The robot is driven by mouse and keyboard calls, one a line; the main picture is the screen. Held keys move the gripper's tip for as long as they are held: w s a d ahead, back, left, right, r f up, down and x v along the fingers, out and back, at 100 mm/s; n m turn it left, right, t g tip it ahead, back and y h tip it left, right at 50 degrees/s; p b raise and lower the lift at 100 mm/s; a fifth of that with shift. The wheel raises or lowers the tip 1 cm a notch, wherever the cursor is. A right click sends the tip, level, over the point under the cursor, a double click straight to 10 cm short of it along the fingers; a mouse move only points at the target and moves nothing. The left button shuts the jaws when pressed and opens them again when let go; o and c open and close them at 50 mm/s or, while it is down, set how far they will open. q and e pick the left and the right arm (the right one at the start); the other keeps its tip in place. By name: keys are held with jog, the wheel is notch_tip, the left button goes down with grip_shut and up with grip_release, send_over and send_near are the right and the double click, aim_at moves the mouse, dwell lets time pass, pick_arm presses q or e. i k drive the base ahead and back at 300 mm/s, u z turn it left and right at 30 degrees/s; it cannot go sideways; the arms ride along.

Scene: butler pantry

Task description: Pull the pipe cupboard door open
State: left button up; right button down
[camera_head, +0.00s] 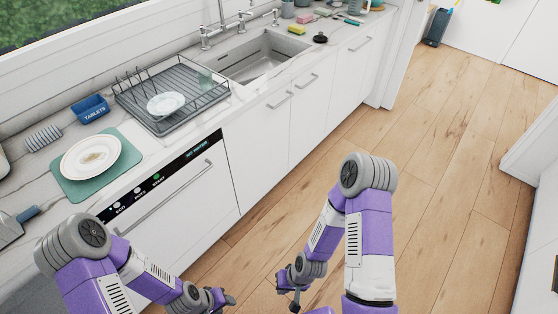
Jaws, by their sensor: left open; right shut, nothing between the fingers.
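White cupboard doors sit under the sink counter in the head view. The left door under the sink (258,140) and the one beside it (313,105) look shut. Each has a short metal bar handle near its top, the left handle (280,100) and the right handle (308,81). I cannot tell from markings which one is the pipe cupboard. My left gripper (226,299) is open, low in front of the dishwasher, apart from the handles. My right gripper (289,290) is shut and empty above the floor, also well short of the doors.
A dishwasher (170,205) with a long handle stands left of the doors. The sink (258,58), dish rack (170,92) and plate (90,157) are on the counter. The wooden floor (440,140) is clear to the right. White cabinetry (540,245) edges the right side.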

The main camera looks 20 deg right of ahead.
aim_at(256, 142)
jog(key=z, duration=0.35)
jog(key=k, duration=0.7)
jog(key=z, duration=0.35)
jog(key=i, duration=1.7)
jog(key=u, duration=0.95)
